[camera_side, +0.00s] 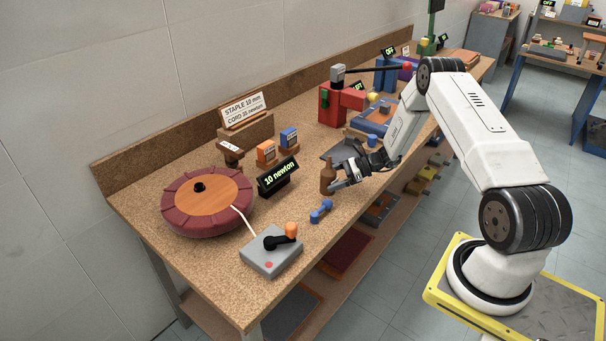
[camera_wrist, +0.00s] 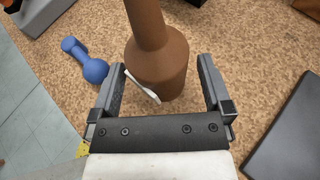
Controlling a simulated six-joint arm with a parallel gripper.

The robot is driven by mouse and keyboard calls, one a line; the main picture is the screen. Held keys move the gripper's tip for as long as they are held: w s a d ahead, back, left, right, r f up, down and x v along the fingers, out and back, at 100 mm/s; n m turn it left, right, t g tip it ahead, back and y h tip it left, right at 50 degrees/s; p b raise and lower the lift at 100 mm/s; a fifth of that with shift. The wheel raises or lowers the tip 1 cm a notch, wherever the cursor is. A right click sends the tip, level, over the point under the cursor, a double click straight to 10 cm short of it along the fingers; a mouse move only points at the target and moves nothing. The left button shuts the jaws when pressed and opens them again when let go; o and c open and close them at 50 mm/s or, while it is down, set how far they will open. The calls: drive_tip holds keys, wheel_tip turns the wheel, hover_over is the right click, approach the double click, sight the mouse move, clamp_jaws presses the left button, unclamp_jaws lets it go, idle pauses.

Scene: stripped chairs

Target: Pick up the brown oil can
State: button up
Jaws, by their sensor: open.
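The brown oil can (camera_side: 327,178) stands upright on the cork-topped workbench in the side view, with a wide body and a narrower neck. In the wrist view the oil can (camera_wrist: 160,62) rises between the fingers, near their tips. My gripper (camera_side: 338,184) is beside it, low over the bench. In the wrist view my gripper (camera_wrist: 162,78) is open, with one finger on each side of the can's body. A light strip crosses the can's lower left side near the left finger. I cannot tell whether either finger touches the can.
A blue dumbbell-shaped piece (camera_side: 321,211) lies close by. A grey joystick box (camera_side: 271,251), a round maroon cushion (camera_side: 207,200) and a "10 newton" display (camera_side: 278,177) stand left. A dark flat plate (camera_wrist: 292,135) lies right in the wrist view. The bench's front edge is near.

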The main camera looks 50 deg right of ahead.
drive_tip(key=shift+x, duration=0.95)
clamp_jaws()
